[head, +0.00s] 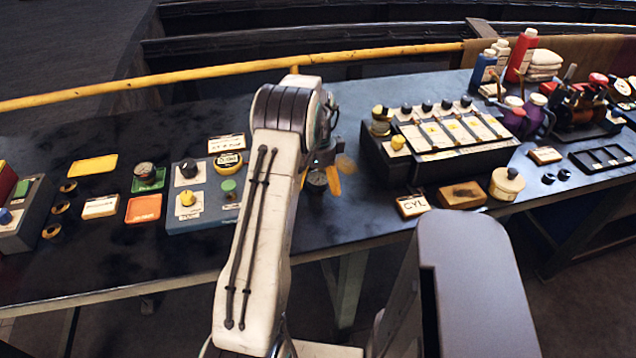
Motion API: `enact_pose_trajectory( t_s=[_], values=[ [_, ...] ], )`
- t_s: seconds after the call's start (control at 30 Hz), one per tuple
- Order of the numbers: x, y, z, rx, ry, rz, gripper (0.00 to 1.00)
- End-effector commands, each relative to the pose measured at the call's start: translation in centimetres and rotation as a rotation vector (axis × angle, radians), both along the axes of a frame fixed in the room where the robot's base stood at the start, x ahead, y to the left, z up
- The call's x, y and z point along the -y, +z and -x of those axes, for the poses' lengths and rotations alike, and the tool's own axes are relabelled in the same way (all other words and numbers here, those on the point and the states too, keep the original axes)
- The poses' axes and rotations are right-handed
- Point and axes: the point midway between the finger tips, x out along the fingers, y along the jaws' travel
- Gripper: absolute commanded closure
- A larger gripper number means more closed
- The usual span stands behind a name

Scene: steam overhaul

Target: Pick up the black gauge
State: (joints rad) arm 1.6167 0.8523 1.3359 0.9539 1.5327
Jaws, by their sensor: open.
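A small dark round thing (316,183), which looks like the black gauge, sits on the dark bench top just right of my arm's forearm. My gripper (333,176) points down right over and beside it, with an orange-yellow finger showing at its right. The gripper is open. My arm hides part of the gripper and the bench behind it. I cannot tell whether the fingers touch the dark round thing or stand around it.
Left of my arm are a control box (205,205) with knobs, a yellow-rimmed gauge (228,162), and another gauge (144,170) on a green tray (150,186). A lever box (440,140) stands close on the right. A block marked CYL (412,206) lies near the front edge.

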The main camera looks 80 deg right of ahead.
Motion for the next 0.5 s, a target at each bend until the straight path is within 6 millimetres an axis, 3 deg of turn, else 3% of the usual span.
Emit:
enact_pose_trajectory(
  t_s=[0.5],
  values=[
    [0.02, 0.05, 0.00, 0.000, 0.000, 0.001, 0.56]
  ],
)
